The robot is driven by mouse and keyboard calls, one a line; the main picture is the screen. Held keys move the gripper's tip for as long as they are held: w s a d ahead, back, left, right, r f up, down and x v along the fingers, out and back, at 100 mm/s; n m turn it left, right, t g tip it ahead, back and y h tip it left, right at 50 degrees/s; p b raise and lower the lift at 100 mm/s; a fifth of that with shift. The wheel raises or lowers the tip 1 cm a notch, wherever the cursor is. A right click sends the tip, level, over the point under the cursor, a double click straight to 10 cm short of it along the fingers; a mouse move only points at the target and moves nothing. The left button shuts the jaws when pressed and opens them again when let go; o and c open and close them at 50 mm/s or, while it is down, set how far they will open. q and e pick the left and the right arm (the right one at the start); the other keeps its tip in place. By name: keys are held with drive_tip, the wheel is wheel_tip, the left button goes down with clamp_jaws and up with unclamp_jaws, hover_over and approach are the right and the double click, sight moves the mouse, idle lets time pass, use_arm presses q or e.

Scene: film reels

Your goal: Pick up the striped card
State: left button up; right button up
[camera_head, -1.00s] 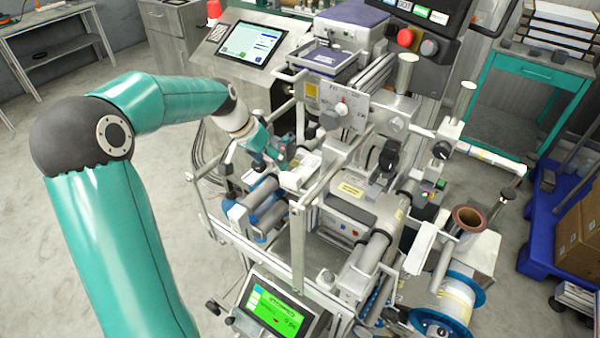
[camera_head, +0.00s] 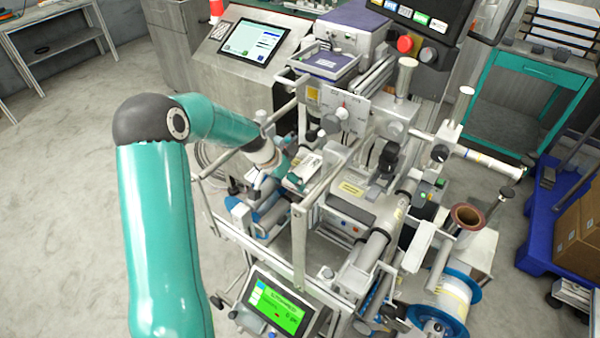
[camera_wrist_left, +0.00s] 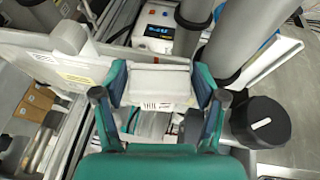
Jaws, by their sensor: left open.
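My left gripper (camera_head: 294,181) reaches into the middle of the machine from the left. In the left wrist view, the open gripper (camera_wrist_left: 160,82) has one teal finger on each side of a pale grey-white block (camera_wrist_left: 158,84). I cannot tell whether the fingers touch the block. The block's lower face carries small dark line marks. I cannot make out a separate striped card for certain; part of the area there is hidden by the fingers and the gripper body. My right gripper is not in view.
Metal rollers (camera_wrist_left: 195,38) and a black knob (camera_wrist_left: 262,122) crowd the gripper. A metal frame post (camera_head: 299,245) and a green-lit screen (camera_head: 277,305) stand in front. A blue reel (camera_head: 450,300) is at lower right. The floor at left is clear.

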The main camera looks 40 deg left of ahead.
use_arm(q)
drive_tip(key=c, duration=0.8)
drive_tip(key=shift+c, duration=0.2)
drive_tip(key=shift+r, duration=0.2)
